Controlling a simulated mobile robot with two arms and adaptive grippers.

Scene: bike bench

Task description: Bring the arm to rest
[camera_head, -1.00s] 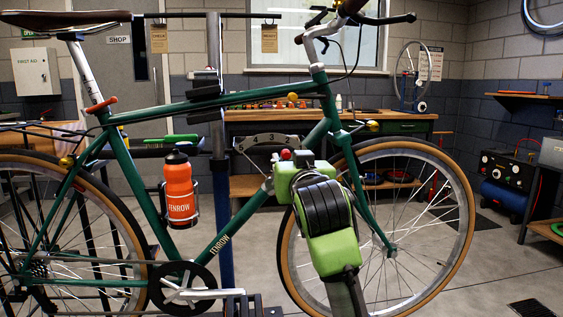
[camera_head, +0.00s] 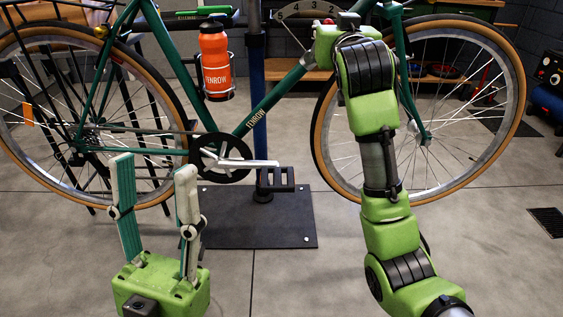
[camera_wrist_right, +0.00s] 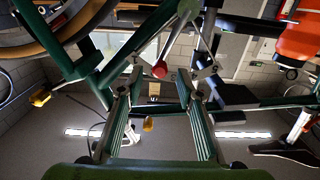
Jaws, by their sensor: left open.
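My left gripper (camera_head: 153,167) stands at the lower left of the head view, fingers pointing up. It is open and empty, in front of the bike's rear wheel and crank. My right arm (camera_head: 385,180) rises from the lower right to the green bike frame (camera_head: 270,106). In the head view its hand covers its own fingers, near the frame's front. In the right wrist view my right gripper (camera_wrist_right: 159,76) has its fingers apart. A red knob (camera_wrist_right: 160,68) shows between the fingertips; I see no contact with it.
The bike's front wheel (camera_head: 514,62) is beside my right arm. An orange bottle (camera_head: 214,62) sits on the frame. A dark stand plate (camera_head: 225,230) lies on the floor below. A numbered dial (camera_head: 307,10) is by the right hand. Floor at the lower middle is clear.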

